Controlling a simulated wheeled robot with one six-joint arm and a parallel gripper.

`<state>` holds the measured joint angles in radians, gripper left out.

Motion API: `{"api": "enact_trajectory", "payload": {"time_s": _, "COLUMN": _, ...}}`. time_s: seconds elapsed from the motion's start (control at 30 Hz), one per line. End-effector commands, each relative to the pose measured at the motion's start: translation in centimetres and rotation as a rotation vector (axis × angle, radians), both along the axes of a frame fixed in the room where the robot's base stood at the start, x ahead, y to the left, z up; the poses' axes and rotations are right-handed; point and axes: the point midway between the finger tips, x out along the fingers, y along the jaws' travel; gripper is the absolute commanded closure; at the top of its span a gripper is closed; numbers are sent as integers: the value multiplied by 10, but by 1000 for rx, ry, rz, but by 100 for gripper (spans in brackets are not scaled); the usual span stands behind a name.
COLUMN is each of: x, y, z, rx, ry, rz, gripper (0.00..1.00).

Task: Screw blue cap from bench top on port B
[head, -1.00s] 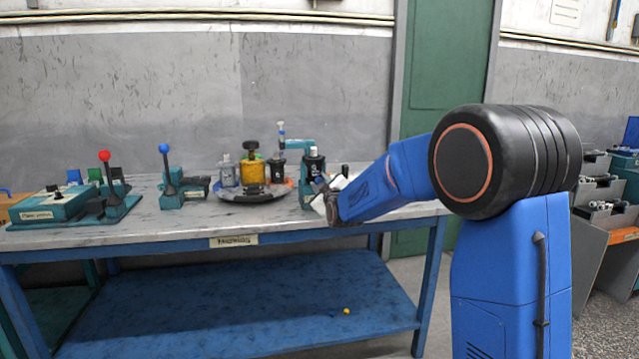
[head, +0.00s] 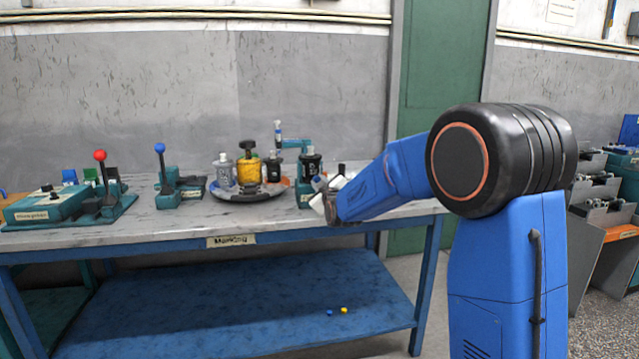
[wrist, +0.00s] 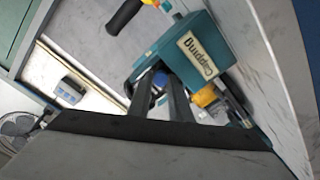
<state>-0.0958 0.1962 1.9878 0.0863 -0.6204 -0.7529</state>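My gripper (wrist: 158,80) shows two dark fingers with a gap between them. A blue round piece (wrist: 160,81) shows in that gap, in front of the teal block (wrist: 193,52); I cannot tell whether the fingers touch it. In the head view my gripper (head: 328,203) is at the bench's right part, beside the teal unit with a black top (head: 310,165), and its fingers are hard to make out. A small blue piece (head: 330,312) lies on the lower shelf, beside a small yellow piece (head: 344,310). I cannot read port B.
The bench (head: 150,232) holds a round tray (head: 225,196) with bottles and a yellow container (head: 249,172). Further left are a blue-knobbed lever (head: 160,148), a red-knobbed lever (head: 100,156) and a teal box (head: 45,206). The lower blue shelf (head: 220,310) is mostly clear.

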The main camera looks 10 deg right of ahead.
Motion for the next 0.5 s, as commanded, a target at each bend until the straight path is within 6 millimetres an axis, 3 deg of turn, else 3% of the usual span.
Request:
{"api": "enact_trajectory", "payload": {"time_s": 0.03, "x": 0, "y": -2, "z": -14, "rx": -1, "ry": 24, "rz": -3, "gripper": 73}}
{"api": "enact_trajectory", "payload": {"time_s": 0.5, "x": 2, "y": 0, "z": -14, "rx": -57, "ry": 20, "rz": -1, "gripper": 73}}
